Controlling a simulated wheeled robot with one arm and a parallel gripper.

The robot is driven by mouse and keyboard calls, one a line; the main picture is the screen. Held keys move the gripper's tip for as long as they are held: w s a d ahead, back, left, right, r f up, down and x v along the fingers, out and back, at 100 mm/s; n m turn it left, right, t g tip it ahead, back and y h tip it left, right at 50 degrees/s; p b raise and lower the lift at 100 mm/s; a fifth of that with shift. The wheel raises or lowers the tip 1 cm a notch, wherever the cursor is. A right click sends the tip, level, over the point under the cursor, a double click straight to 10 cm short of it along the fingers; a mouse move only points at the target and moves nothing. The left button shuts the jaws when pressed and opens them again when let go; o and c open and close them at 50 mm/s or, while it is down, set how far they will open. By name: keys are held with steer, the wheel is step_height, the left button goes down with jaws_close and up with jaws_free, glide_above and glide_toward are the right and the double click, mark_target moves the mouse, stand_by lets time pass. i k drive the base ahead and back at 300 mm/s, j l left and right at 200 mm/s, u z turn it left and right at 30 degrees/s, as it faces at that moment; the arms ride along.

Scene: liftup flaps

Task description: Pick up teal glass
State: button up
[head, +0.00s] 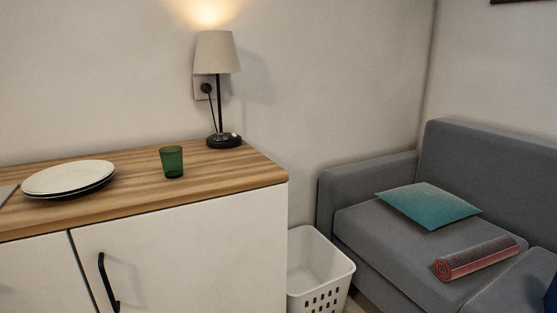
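A small dark green-teal glass (172,162) stands upright on the wooden top of a white cabinet (225,181). It is to the right of a stack of plates and in front of a table lamp, apart from both. My gripper is not in view.
White plates (69,177) lie stacked at the left of the top. A lit lamp (217,52) stands at the back right, near the top's right edge. A white basket (319,267) is on the floor between the cabinet and a grey sofa (365,178), which holds a teal cushion (428,205) and a red roll (477,259).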

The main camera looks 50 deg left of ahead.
mark_target(172, 158)
steer(key=u, duration=2.2)
